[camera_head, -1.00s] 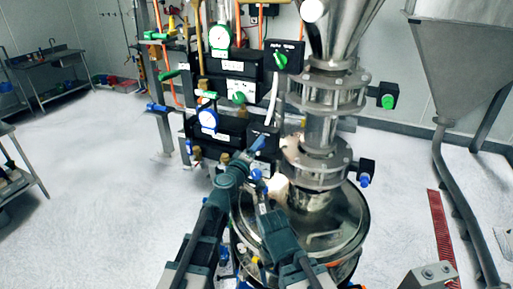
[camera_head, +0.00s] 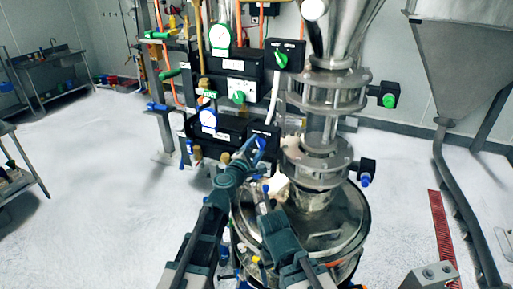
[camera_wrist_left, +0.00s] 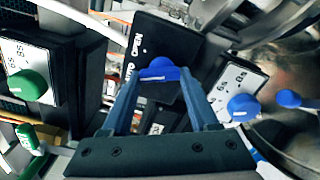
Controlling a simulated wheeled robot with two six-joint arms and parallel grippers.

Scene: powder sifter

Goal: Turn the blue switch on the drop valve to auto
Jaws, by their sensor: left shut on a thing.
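The blue switch (camera_wrist_left: 160,68) is a round knob with a white line, on a black box (camera_wrist_left: 170,40) with white lettering that appears tilted and is only partly readable. In the left wrist view my left gripper (camera_wrist_left: 158,78) has its two blue fingers on either side of the knob, shut on it. In the head view the left gripper (camera_head: 256,145) reaches the black box (camera_head: 264,131) beside the steel valve column, and its fingers partly hide the knob. My right gripper (camera_head: 263,190) is lower, over the steel vessel, and its finger opening is unclear.
A green-knobbed box (camera_head: 284,57) sits higher up, beside the column. Another blue knob (camera_wrist_left: 242,106) on a white label is close to the right finger, and a green knob (camera_wrist_left: 27,86) is at left. The steel vessel (camera_head: 345,225) stands below.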

